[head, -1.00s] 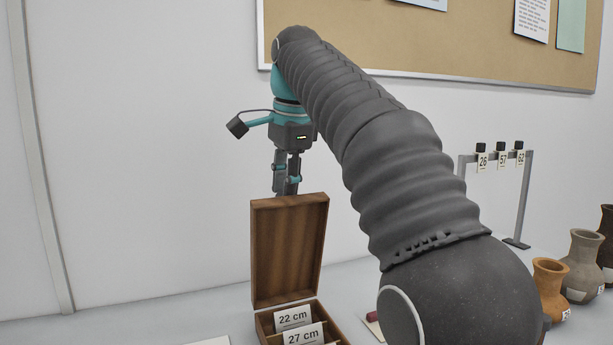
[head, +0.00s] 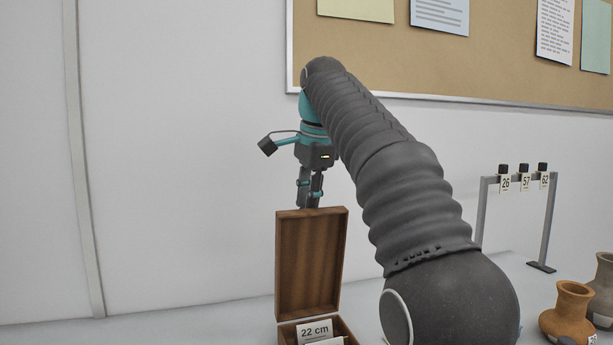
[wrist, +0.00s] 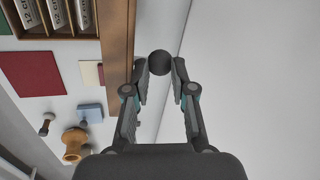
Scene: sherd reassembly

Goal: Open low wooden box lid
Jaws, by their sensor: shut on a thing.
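The low wooden box (head: 288,334) is at the bottom of the head view, cut off by the frame edge. Its brown lid (head: 310,262) stands open, about upright. My gripper (head: 309,203) is at the lid's top edge, pointing down; its fingertips are hidden behind the lid. In the wrist view, my gripper (wrist: 160,68) is shut on a dark round knob (wrist: 160,62). The lid (wrist: 117,45) shows there as a brown strip left of the fingers. The box's compartments (wrist: 65,35) with white cards show at the top left.
A dark red mat (wrist: 33,75), a blue block (wrist: 90,112) and an orange pot (wrist: 76,143) show in the wrist view. In the head view, a grey rack (head: 482,215) with number tags and clay pots (head: 568,315) stand at right. A wall with a corkboard (head: 420,60) is behind.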

